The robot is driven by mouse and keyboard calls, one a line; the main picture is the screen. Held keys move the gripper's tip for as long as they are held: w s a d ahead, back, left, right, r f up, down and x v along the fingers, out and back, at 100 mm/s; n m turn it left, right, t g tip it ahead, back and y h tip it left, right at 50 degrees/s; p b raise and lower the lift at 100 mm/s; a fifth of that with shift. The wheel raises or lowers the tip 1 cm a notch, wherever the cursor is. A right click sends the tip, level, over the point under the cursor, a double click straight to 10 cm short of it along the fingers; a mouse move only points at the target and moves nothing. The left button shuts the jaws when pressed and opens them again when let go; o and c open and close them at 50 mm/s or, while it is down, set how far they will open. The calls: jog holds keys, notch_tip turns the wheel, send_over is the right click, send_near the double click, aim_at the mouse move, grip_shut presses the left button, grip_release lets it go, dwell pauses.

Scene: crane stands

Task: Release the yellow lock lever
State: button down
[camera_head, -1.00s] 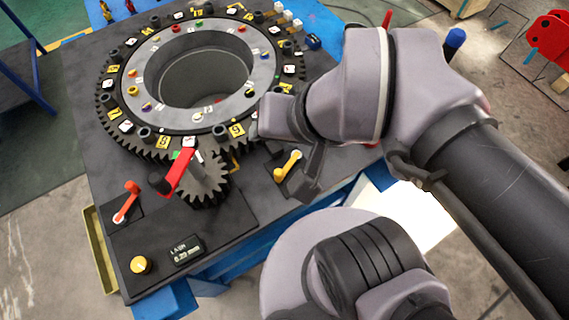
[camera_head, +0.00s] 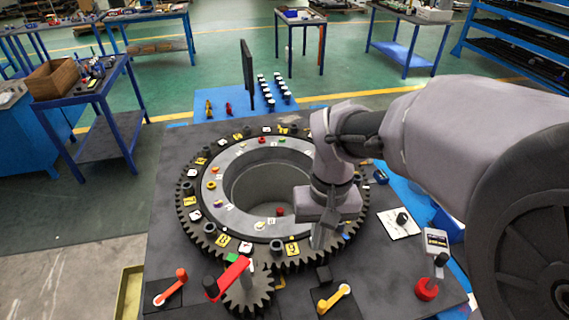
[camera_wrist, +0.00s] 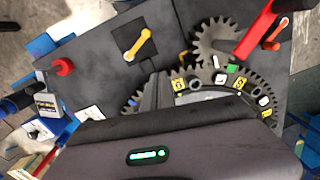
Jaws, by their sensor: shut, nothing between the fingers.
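The yellow lock lever (camera_head: 334,298) sits on a dark square plate near the front of the black table, right of the small gear. In the head view it slants from lower left to upper right. It also shows in the wrist view (camera_wrist: 139,45), uncovered. My gripper (camera_head: 317,240) is shut and empty, pointing down over the front right of the large toothed ring (camera_head: 187,228). It is behind the lever and apart from it. In the wrist view its fingers (camera_wrist: 152,88) show above the dark gripper body.
A red crank handle (camera_head: 230,277) stands over the small gear (camera_head: 248,297). An orange-red lever (camera_head: 171,288) is at front left. A small black block (camera_head: 323,274) stands just behind the yellow lever. A red knob (camera_head: 427,289) and a display (camera_head: 436,241) are at right.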

jog(key=f, duration=0.1)
jog(key=w+f+n+g, duration=0.1)
jog(key=f, duration=0.1)
jog(key=w+f+g+h, duration=0.1)
jog(key=f, duration=0.1)
jog(key=shift+w+a+f+n+p, duration=0.15)
jog(key=shift+w+n+p, duration=0.1)
jog(key=shift+n+p, duration=0.15)
jog(key=b, duration=0.5)
send_near(334, 296)
jog(key=a+f, duration=0.1)
jog(key=f, duration=0.1)
jog(key=w+a+f, duration=0.1)
jog(key=a, duration=0.1)
jog(key=a+f, duration=0.1)
jog(key=f, duration=0.1)
jog(key=shift+w+a+f, duration=0.2)
jog(key=shift+w+f, duration=0.15)
jog(key=s, duration=0.2)
jog(key=s+b, duration=0.1)
jog(key=shift+s+d+r, duration=0.25)
jog(key=shift+r, duration=0.1)
jog(key=shift+s, duration=0.15)
jog(key=shift+r, duration=0.1)
